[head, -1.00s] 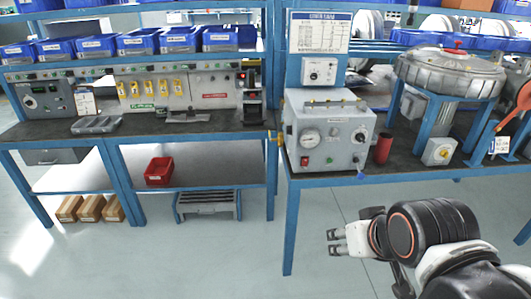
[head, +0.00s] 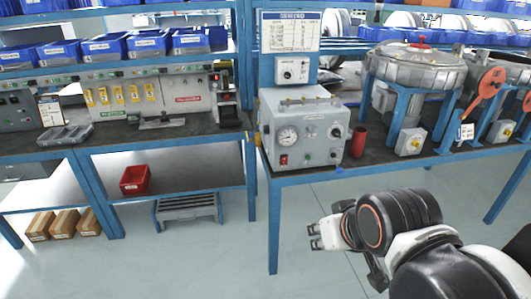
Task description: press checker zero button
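A grey checker box (head: 303,134) stands on the right-hand bench, with a round dial gauge (head: 287,136) on its front left. Below the gauge is a red button or switch (head: 284,159); a dark knob (head: 335,132) and a small fitting (head: 333,153) are on the right. Labels are too small to read, so I cannot tell which control is the zero button. My gripper (head: 314,236) is in front of the bench, below and apart from the box. Its two small fingertips point left with a gap between them, and nothing is held.
The right bench (head: 378,151) also holds a red cylinder (head: 357,142), a large round metal housing (head: 415,66) on a blue stand, and orange-handled parts. A small panel box (head: 292,70) is mounted above the checker. The floor before the benches is open.

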